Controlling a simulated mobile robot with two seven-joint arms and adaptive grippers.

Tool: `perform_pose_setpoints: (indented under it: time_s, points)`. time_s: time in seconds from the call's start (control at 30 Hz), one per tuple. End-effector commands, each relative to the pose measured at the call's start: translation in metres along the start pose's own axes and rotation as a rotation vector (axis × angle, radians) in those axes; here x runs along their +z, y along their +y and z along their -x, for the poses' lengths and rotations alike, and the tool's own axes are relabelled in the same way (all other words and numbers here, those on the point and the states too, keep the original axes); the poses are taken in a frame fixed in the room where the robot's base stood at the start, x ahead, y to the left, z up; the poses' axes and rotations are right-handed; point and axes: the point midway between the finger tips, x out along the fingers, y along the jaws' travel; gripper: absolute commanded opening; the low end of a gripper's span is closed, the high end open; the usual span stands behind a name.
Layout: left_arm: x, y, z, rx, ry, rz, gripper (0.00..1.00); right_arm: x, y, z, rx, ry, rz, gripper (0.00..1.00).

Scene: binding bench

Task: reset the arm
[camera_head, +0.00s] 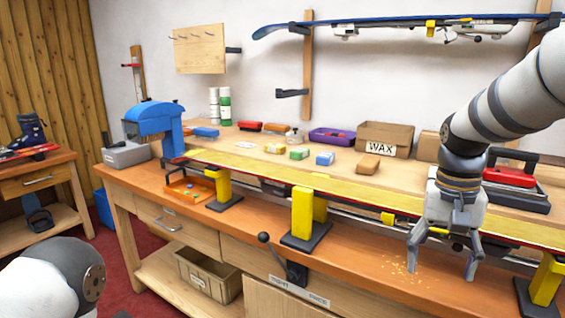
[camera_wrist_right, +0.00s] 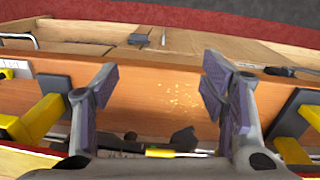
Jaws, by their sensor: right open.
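My right gripper (camera_head: 442,262) comes in from the upper right in the head view. It is open and empty, with its fingers pointing down in front of the ski, above the front of the orange-brown bench top. In the right wrist view my right gripper (camera_wrist_right: 162,92) shows its two fingers wide apart, with only bare bench top and pale shavings (camera_wrist_right: 178,102) between them. My left gripper is not in view; only a rounded part of my left arm (camera_head: 45,280) shows at the lower left.
A long yellow-based ski (camera_head: 270,166) lies across yellow stands (camera_head: 302,212) along the bench (camera_head: 260,226). Behind it are a WAX box (camera_head: 384,139), coloured blocks and a red iron-like tool (camera_head: 510,177). A lever (camera_head: 275,250) sticks up at the front edge. The front strip is mostly clear.

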Motion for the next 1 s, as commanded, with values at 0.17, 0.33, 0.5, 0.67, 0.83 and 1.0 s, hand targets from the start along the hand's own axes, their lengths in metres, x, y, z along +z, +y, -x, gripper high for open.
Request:
perform_pose_setpoints:
  time_s: [0.17, 0.33, 0.5, 0.67, 0.83, 1.0]
  points:
    - [0.000, 0.000, -0.001, 0.000, -0.001, 0.000, 0.82, 0.044, 0.011, -0.145, 0.030, -0.050, 0.098, 0.66]
    - [0.001, 0.000, -0.001, 0.000, -0.003, 0.000, 0.82, 0.135, 0.039, -0.260, 0.038, -0.087, 0.213, 0.66]
    - [0.000, 0.000, -0.001, 0.000, -0.002, 0.000, 0.82, 0.256, 0.080, -0.320, 0.027, -0.128, 0.329, 0.66]
    - [0.000, 0.000, -0.001, 0.000, -0.002, 0.000, 0.82, 0.336, 0.106, -0.323, 0.007, -0.149, 0.402, 0.66]
    - [0.000, 0.000, 0.000, 0.000, -0.002, 0.000, 0.82, 0.358, 0.113, -0.319, -0.003, -0.146, 0.425, 0.66]
    - [0.000, 0.000, 0.000, 0.000, -0.002, 0.000, 0.82, 0.358, 0.113, -0.319, -0.003, -0.146, 0.425, 0.66]
